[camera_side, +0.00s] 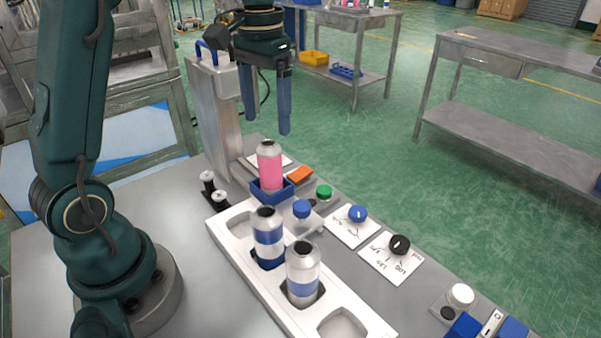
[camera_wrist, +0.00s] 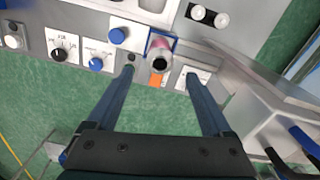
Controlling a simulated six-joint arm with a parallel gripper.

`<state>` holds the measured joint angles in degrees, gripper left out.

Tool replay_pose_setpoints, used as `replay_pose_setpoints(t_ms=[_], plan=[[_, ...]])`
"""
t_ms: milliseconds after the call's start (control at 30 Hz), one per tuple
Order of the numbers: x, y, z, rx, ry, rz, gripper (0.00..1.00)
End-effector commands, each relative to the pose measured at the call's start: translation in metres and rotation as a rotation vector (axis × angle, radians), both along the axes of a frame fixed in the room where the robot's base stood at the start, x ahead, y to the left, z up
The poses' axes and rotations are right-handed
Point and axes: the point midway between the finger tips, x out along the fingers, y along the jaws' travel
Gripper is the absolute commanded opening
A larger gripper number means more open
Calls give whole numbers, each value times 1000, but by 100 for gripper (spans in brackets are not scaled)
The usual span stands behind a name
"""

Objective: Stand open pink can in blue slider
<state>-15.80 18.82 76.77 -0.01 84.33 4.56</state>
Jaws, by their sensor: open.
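The open pink can (camera_side: 269,166) stands upright in the blue slider (camera_side: 272,190) near the foot of the grey column. In the wrist view the can (camera_wrist: 159,56) shows its dark open mouth, with the blue slider (camera_wrist: 153,34) around its base. My gripper (camera_side: 269,122) is above the can, with its blue fingers spread apart and nothing between them. In the wrist view the gripper (camera_wrist: 160,70) has one finger on each side of the can's line, apart from it.
A white tray (camera_side: 236,243) holds two blue-banded cans (camera_side: 268,238), (camera_side: 303,268) and has an empty pocket at its near end. The grey press column (camera_side: 218,110) stands behind the slider. Knob panels (camera_side: 354,227) line the right side. An orange block (camera_side: 301,174) lies beside the slider.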

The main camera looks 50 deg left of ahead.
Motion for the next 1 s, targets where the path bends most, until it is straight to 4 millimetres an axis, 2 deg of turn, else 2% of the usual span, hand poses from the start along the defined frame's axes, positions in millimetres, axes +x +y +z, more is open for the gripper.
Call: replay_pose_setpoints(t_ms=[267, 367, 533, 800, 1000], plan=[[-6, -6, 15, 7, -23, -10, 84], [-18, -17, 22, 18, -70, -32, 84], [-52, -42, 27, 39, -192, -81, 84], [-107, -71, 8, 52, -388, -156, 84], [-128, -79, -11, 49, -472, -187, 84]])
